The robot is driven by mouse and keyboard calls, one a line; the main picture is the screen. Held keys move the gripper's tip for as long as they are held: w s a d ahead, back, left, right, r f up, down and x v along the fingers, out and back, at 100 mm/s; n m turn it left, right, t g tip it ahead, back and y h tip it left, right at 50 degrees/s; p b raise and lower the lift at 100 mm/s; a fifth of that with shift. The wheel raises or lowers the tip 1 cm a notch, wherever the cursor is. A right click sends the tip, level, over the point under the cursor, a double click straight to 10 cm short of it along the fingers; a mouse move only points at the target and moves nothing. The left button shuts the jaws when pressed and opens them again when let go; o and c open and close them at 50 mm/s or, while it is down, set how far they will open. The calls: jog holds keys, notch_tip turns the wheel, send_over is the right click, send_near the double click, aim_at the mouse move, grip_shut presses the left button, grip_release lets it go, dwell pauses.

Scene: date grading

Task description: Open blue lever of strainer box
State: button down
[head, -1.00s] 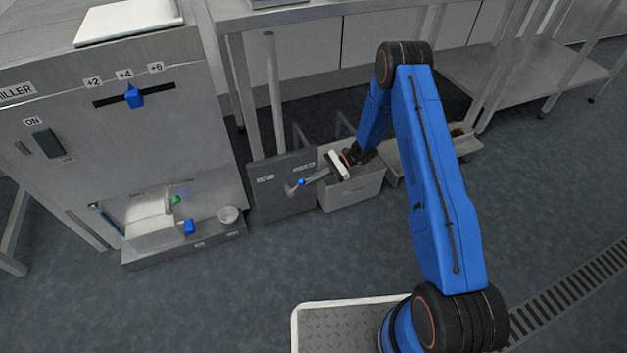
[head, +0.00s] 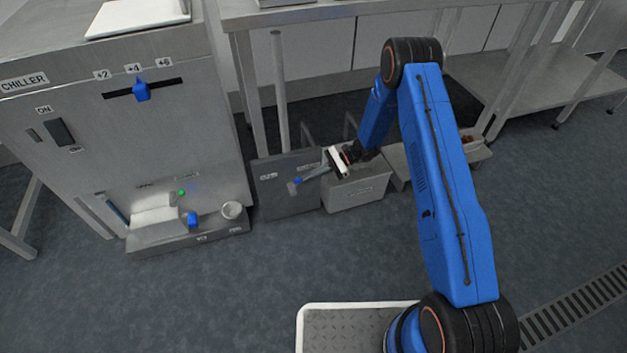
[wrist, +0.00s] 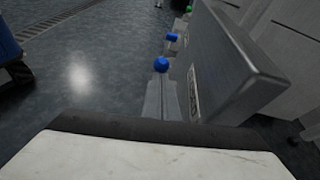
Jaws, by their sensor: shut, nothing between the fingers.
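The strainer box (head: 283,202) is a low grey metal box with small labels, standing on the floor beside the chiller. It also shows at the right in the wrist view (wrist: 238,62). Its lever has a blue knob (head: 297,181), which appears just beyond my fingers in the wrist view (wrist: 161,64). My gripper (head: 305,178) reaches in from the right with its slim grey fingers shut and empty. The fingertips are right at the knob; I cannot tell whether they touch it. The lever's arm is small and partly hidden in both views.
An open grey bin (head: 357,194) is right of the strainer box, below my arm. The floor in front is clear.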

jog(key=shift+a+r, duration=0.1)
jog(key=shift+r, duration=0.05)
jog(key=w+d+r, duration=0.2)
jog(key=d+r, duration=0.4)
jog(key=r, duration=0.1)
jog(key=shift+w+d+r, duration=0.15)
jog(key=shift+d+r, duration=0.05)
dwell(0.4)
jog(key=s+d+f+m+t+y, duration=0.2)
jog(key=s+d+f+m+t, duration=0.4)
jog(key=s+d+m+t, duration=0.1)
jog(key=shift+s+d+f+t+y, duration=0.3)
jog(key=shift+s+f+y, duration=0.05)
jog(key=shift+y, duration=0.05)
jog(key=r+x, duration=0.2)
jog(key=x, duration=1.1)
jog(key=shift+a+f, duration=0.4)
jog(key=shift+f, duration=0.05)
jog(key=shift+w+a+r, duration=0.1)
